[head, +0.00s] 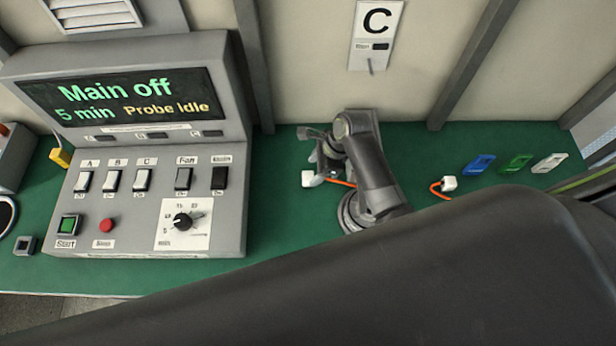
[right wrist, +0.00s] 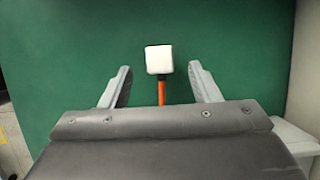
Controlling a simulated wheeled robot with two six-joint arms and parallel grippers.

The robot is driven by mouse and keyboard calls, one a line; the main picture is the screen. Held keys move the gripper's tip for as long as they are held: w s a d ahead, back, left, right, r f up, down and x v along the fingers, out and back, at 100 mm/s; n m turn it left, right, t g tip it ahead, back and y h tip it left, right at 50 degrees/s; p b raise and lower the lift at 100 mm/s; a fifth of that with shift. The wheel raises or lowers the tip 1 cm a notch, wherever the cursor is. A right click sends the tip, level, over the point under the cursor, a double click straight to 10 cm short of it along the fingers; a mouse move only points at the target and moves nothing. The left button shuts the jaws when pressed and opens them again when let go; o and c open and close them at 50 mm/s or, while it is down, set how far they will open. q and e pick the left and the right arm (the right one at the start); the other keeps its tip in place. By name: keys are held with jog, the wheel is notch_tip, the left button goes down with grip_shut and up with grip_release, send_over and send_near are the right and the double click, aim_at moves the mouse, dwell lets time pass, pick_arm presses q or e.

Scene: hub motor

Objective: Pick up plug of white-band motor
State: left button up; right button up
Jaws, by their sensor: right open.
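A white plug (head: 308,179) with an orange cable lies on the green bench, right of the control console. It also shows in the right wrist view (right wrist: 159,59), its cable running back between my fingers. My right gripper (head: 318,163) is at this plug, seen from the side. In the right wrist view, my right gripper (right wrist: 159,70) is open, one finger on each side of the plug's line, with gaps to both. A second white plug (head: 449,183) with an orange cable lies farther right. No motor body or white band can be made out; my arm covers part of the bench. My left gripper is not in view.
The grey control console (head: 150,150) stands on the left, its screen reading "Main off". Blue (head: 479,164), green (head: 515,163) and white (head: 549,163) tags lie at the right. A "C" sign (head: 376,35) hangs on the wall. Green bench (head: 285,215) is clear beside the console.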

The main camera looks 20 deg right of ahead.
aim_at(309, 176)
jog(key=shift+p+x, duration=0.55)
jog(key=shift+x, duration=2.15)
jog(key=c, duration=1.2)
jog(key=shift+r, duration=0.1)
